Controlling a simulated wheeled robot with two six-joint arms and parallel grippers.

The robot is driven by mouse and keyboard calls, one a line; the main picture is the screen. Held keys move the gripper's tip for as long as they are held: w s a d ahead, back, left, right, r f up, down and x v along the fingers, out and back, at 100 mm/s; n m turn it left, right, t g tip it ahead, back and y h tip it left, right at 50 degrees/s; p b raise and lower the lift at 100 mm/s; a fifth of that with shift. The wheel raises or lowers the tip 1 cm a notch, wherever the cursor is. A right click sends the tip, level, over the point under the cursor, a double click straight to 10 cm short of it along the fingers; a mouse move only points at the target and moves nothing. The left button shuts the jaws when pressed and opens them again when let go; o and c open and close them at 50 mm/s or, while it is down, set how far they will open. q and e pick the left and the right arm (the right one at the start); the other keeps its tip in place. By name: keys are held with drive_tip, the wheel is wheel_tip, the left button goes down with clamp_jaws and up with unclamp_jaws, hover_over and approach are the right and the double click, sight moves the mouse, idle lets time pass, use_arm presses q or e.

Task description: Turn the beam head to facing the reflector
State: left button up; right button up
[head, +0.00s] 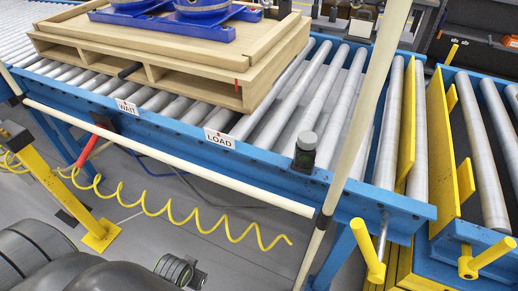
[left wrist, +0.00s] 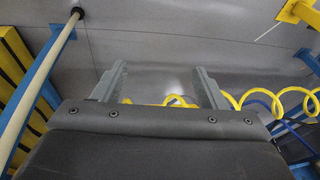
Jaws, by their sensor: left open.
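The beam head (head: 304,152) appears to be the small black unit with a grey round cap on the conveyor's near blue rail, right of the LOAD sign. Which way it faces is hard to tell. I cannot make out the reflector for sure. My left gripper (left wrist: 160,88) is open and empty in the left wrist view, its two grey fingers apart above the grey floor. In the head view my left arm is low at the left, well below the rail and apart from the beam head; its fingers do not show. My right gripper is not in view.
A wooden pallet (head: 150,66) with a blue compressor base (head: 165,28) sits on the rollers. A cream rail (head: 170,158) and slanted post (head: 362,90) stand before the conveyor. A yellow coiled hose (head: 185,218) hangs below. Yellow guards (head: 437,140) stand right.

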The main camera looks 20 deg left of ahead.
use_arm(q)
wheel_tip(320, 180, up, 10)
drive_tip(key=w+d+t, duration=0.2)
drive_tip(key=m+t+h, duration=0.5)
drive_tip(key=t+h, duration=0.4)
drive_tip(key=t, duration=0.2)
approach(301, 145)
drive_tip(key=p+x, duration=0.3)
drive_tip(key=x, duration=0.9)
drive_tip(key=shift+w+p, duration=0.25)
drive_tip(key=shift+p, duration=0.05)
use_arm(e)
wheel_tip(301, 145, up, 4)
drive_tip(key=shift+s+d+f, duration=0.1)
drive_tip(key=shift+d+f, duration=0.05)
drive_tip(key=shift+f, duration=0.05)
